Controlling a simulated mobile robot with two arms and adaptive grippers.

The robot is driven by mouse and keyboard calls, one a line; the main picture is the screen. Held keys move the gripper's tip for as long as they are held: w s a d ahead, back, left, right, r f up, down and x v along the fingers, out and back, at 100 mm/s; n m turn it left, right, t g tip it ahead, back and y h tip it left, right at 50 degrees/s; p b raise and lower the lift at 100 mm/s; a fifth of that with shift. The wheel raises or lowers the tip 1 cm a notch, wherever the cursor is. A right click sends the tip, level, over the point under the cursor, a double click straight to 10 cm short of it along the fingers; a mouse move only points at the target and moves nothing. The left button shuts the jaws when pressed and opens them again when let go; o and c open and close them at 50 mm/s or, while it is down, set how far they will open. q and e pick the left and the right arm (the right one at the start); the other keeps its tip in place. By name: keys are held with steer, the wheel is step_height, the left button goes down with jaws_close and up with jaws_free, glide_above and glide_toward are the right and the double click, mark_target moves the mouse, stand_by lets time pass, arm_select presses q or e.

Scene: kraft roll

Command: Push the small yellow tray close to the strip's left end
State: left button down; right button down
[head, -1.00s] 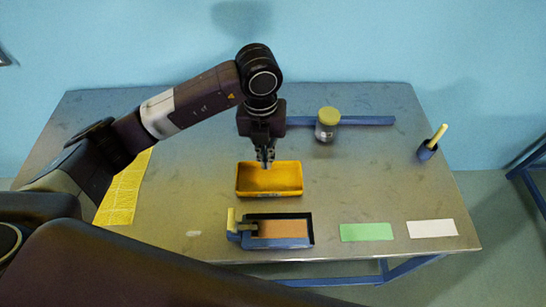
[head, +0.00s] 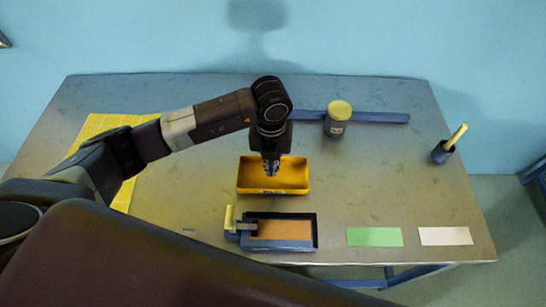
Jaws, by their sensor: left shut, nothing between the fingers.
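The small yellow tray (head: 290,183) sits upright on the table, left of the middle and behind a blue frame. It looks empty. My left gripper (head: 271,170) points down over the tray, with its fingertips overlapping the tray's back wall and inside. It is shut and holds nothing. I cannot tell whether it touches the tray. A long blue strip (head: 380,117) lies along the back of the table. Its left end is behind or beside my left wrist, so I cannot see exactly where it stops. My right gripper is not in view.
A grey jar with a yellow lid (head: 338,120) stands by the strip. A blue frame with a brown pad (head: 285,230) lies in front of the tray. Green (head: 375,237) and white (head: 444,236) cards, a brush holder (head: 442,152) and a yellow sheet (head: 105,122) are also there.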

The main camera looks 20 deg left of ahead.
arm_select(q)
step_height(320, 180, down, 2)
steer(key=shift+f, duration=0.1)
steer(key=shift+w+a+p, duration=0.25)
steer(key=shift+w+p, duration=0.35)
steer(key=shift+w, duration=0.45)
steer(key=shift+w+a+f, duration=0.15)
steer(key=shift+w+a, duration=0.05)
steer(key=shift+w, duration=0.8)
steer(key=shift+w+f, duration=0.1)
steer(key=shift+w, duration=0.05)
steer(key=w+a+b, duration=0.1)
steer(key=w+b, duration=0.3)
steer(key=w+a+b, duration=0.1)
steer(key=w+b, duration=0.7)
steer(key=w, duration=0.1)
steer(key=shift+w+a+f, duration=0.1)
steer(key=shift+a+f, duration=0.05)
steer(key=shift+a, duration=0.25)
steer(key=shift+w+a+b, duration=0.1)
steer(key=shift+w+b, duration=0.35)
steer(key=shift+b, duration=0.05)
steer(key=shift+w+r, duration=0.1)
steer(key=shift+r, duration=0.2)
